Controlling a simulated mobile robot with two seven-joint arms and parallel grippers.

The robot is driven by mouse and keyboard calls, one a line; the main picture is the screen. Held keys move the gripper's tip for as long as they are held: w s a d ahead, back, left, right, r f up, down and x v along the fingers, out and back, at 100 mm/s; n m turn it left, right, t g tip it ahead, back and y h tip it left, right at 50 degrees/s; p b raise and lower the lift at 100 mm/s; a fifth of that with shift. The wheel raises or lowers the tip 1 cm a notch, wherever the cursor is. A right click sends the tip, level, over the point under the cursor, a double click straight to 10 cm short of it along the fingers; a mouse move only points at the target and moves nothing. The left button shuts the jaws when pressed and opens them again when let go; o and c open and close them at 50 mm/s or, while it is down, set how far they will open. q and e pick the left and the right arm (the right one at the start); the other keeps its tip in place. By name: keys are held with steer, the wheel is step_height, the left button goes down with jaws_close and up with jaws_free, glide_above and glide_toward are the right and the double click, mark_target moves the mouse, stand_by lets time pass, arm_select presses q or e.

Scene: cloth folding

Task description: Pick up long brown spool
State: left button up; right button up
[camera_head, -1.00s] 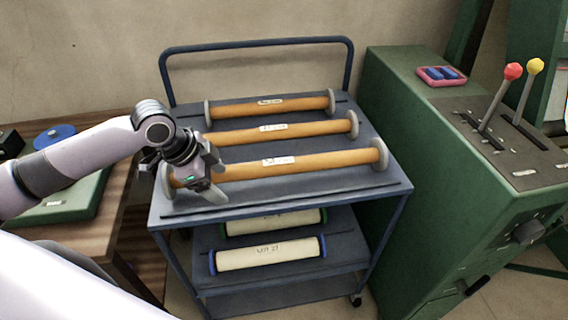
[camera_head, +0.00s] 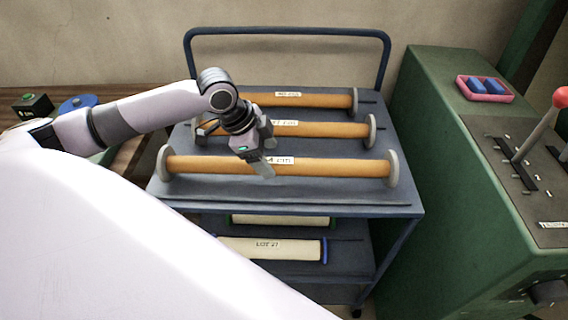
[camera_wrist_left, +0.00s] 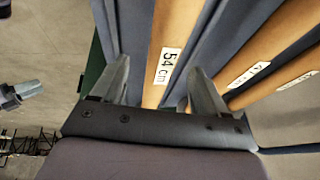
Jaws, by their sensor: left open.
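The long brown spool (camera_head: 330,168) lies across the front of the cart's top shelf, with pale discs at both ends. It is the longest of the three brown spools there. Its label reads 54 cm in the left wrist view, where the spool (camera_wrist_left: 170,28) runs between my open fingers. My left gripper (camera_head: 262,157) is above the spool's middle, close to its label and partly hiding it. The gripper (camera_wrist_left: 160,90) is open and holds nothing. I cannot tell whether the fingers touch the spool. My right gripper does not show in the head view.
Middle (camera_head: 330,130) and back (camera_head: 325,101) brown spools lie behind, parallel. The blue cart (camera_head: 385,206) has cream rolls (camera_head: 270,249) on its lower shelf. A green machine (camera_head: 430,140) with levers stands close on the right. A wooden bench (camera_head: 125,158) is at left.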

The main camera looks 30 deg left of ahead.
mark_target(273, 161)
arm_select(q)
steer(key=x, duration=0.6)
steer(key=shift+w+a+f, duration=0.1)
steer(key=shift+w+a, duration=0.05)
steer(key=shift+w, duration=0.05)
steer(key=c, duration=1.2)
steer(key=shift+c, duration=0.2)
step_height(273, 161, up, 20)
steer(key=p, duration=0.1)
